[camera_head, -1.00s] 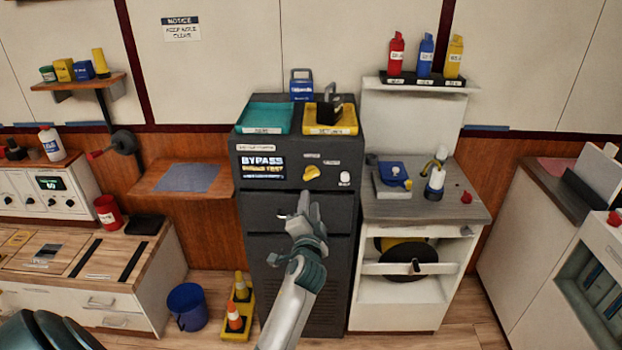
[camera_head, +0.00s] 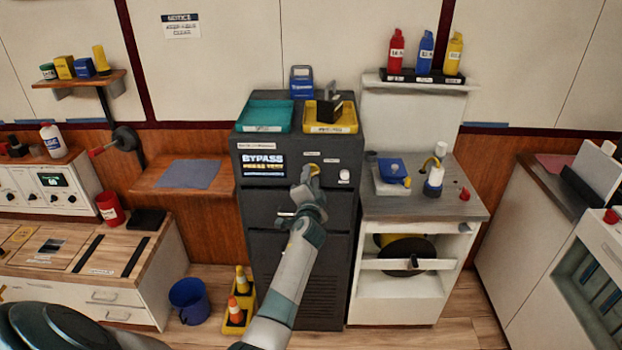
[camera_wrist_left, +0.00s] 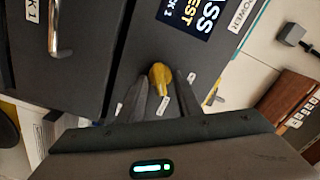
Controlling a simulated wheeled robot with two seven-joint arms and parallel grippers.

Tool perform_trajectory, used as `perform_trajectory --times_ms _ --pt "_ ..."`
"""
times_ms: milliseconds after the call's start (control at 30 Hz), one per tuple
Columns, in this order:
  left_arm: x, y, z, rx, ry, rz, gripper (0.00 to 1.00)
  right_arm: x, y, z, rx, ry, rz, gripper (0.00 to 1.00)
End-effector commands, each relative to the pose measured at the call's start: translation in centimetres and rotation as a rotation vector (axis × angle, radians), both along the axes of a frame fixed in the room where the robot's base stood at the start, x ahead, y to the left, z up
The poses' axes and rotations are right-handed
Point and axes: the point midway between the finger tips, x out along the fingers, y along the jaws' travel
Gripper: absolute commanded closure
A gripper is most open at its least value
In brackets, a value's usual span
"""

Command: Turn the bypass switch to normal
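The bypass switch is a yellow knob (camera_head: 314,168) on the front of the dark cabinet (camera_head: 262,215), right of a screen (camera_head: 263,165) reading "BYPASS" with a smaller line below. My left gripper (camera_head: 308,174) is in front of the knob and hides much of it in the head view. In the left wrist view the knob (camera_wrist_left: 160,76) shows between the tips of the two dark fingers, which stand apart on either side of it. I cannot tell whether they touch it. Small white labels (camera_wrist_left: 163,105) sit around the knob. My right gripper is not in view.
A white button (camera_head: 344,176) is close to the right of the knob. A teal tray (camera_head: 265,117) and a yellow tray (camera_head: 331,125) sit on the cabinet top. A drawer handle (camera_wrist_left: 58,30) shows in the wrist view. A blue bucket (camera_head: 189,301) and cones (camera_head: 238,303) stand on the floor.

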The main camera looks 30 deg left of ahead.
Motion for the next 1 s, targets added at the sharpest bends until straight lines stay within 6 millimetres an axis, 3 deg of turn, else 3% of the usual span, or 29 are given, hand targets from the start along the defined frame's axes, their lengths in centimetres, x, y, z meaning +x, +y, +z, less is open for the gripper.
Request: perform_trajectory --times_ms 167,300,333,667,1000 --pt "0.0 0.0 0.0 0.0 0.0 0.0 0.69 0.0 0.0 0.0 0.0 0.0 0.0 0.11" --pt "0.0 0.0 0.0 0.0 0.0 0.0 0.97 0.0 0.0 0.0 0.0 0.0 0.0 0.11" --pt "0.0 0.0 0.0 0.0 0.0 0.0 1.0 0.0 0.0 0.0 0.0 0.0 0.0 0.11" --pt "0.0 0.0 -0.1 -0.013 -0.007 0.001 1.0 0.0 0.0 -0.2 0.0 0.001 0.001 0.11" --pt "0.0 -0.1 -0.4 -0.129 -0.078 -0.001 1.0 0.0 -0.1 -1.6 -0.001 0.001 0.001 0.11"
